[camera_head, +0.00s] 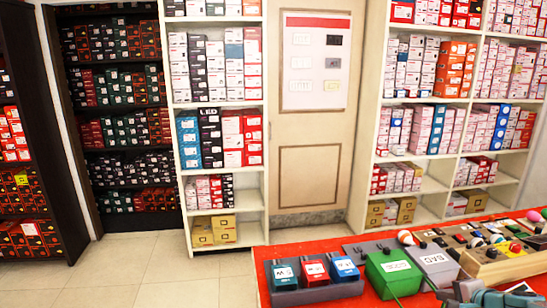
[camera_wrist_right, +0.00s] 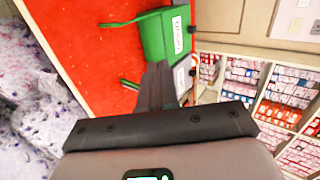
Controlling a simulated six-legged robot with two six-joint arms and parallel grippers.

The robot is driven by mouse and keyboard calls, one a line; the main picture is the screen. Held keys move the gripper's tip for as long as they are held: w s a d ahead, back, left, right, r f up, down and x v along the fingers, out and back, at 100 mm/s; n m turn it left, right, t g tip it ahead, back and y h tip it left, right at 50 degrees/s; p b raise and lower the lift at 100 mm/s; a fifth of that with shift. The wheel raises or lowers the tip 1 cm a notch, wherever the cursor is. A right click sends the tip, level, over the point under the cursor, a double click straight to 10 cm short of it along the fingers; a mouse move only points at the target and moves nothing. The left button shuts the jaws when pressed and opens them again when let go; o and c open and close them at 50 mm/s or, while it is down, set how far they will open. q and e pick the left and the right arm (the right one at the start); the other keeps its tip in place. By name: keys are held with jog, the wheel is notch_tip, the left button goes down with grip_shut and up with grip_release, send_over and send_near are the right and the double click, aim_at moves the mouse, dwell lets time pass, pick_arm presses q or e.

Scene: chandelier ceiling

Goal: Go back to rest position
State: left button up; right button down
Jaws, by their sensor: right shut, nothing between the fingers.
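My right gripper (camera_head: 478,290) shows at the bottom right edge of the head view, over the near side of the red table (camera_head: 262,252). In the right wrist view my right gripper (camera_wrist_right: 158,72) has its dark fingers together, with nothing between them. The fingers point toward a green box (camera_wrist_right: 165,37) with a white label, which lies beyond the tips. The same green box (camera_head: 393,271) stands on the table in the head view, left of the gripper. My left gripper is not in view.
A grey case with red and blue parts (camera_head: 314,272) and a grey box (camera_head: 434,264) flank the green box. A wooden tray (camera_head: 508,262) with several buttons is at the right. Shelves (camera_head: 215,130) and a door (camera_head: 308,160) stand behind. The tiled floor (camera_head: 140,265) is clear.

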jog(key=s+a+f+n+g+y, duration=0.1)
jog(key=s+a+f+n+g, duration=0.2)
jog(key=s+a+f, duration=0.55)
jog(key=s+a+f+n+g, duration=0.3)
jog(key=a+f+n+g, duration=0.1)
jog(key=a+f, duration=0.9)
jog(key=s+a+f+n+g+y, duration=0.1)
jog(key=s+a+f+n+g, duration=0.2)
jog(key=s+a, duration=0.5)
jog(key=s+a+f+n+y, duration=0.1)
jog(key=s+a+f+n, duration=0.25)
jog(key=s+a, duration=0.45)
pick_arm(q)
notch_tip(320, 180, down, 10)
jog(key=b, duration=1)
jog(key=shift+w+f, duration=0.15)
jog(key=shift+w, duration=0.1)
pick_arm(e)
notch_tip(320, 180, down, 9)
jog(key=s+d, duration=0.2)
jog(key=shift+f+n, duration=0.15)
jog(key=shift+n, duration=0.3)
jog(key=shift+w+d, duration=0.1)
